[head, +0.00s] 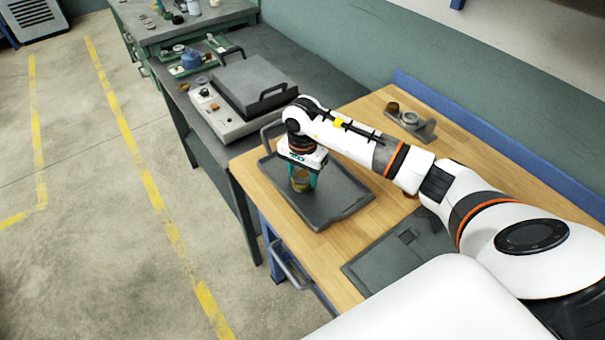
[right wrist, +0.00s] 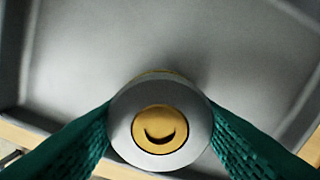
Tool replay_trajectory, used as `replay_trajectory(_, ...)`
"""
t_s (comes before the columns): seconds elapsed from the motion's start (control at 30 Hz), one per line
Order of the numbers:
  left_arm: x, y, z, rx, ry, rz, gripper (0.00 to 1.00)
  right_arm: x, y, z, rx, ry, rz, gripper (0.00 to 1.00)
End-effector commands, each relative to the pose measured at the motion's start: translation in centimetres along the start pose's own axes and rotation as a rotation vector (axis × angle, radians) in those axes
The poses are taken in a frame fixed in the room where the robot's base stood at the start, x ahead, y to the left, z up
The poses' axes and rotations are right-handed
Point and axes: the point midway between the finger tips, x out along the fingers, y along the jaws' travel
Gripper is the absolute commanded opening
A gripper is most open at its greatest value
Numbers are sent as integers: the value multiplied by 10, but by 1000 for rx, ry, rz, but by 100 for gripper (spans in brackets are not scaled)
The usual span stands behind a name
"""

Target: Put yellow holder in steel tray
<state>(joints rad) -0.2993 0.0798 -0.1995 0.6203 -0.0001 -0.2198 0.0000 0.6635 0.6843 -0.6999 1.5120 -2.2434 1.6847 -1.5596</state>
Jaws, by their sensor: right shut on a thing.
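The yellow holder (head: 301,180) is between the fingers of my right gripper (head: 303,177), over the steel tray (head: 340,203). In the right wrist view the holder (right wrist: 160,128) shows from above as a grey ring around a yellow centre, with the green fingers of the right gripper (right wrist: 160,138) closed on both its sides. The grey tray floor (right wrist: 130,50) fills the view behind it. I cannot tell whether the holder's lower end touches the tray floor. My left gripper is not in view.
The tray lies on a wooden table (head: 262,185). A grey fixture with a brown part (head: 410,120) stands at the table's back. A dark flat plate (head: 395,262) lies nearer me. A machine with a dark lid (head: 250,85) stands on the bench beyond the tray.

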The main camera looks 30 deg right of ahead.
Motion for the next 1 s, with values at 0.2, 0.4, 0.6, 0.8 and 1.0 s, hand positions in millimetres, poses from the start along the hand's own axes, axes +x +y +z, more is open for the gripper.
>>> replay_trajectory(0.2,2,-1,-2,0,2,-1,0,2,0,0,0,0,0,74)
replay_trajectory(0.4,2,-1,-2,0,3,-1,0,2,0,0,0,0,0,74)
replay_trajectory(0.6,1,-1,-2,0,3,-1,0,-6,1,1,-1,-2,3,74)
replay_trajectory(0.8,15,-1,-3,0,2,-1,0,-43,1,1,-2,-5,5,74)
replay_trajectory(1.0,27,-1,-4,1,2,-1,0,-87,1,1,-1,-3,5,74)
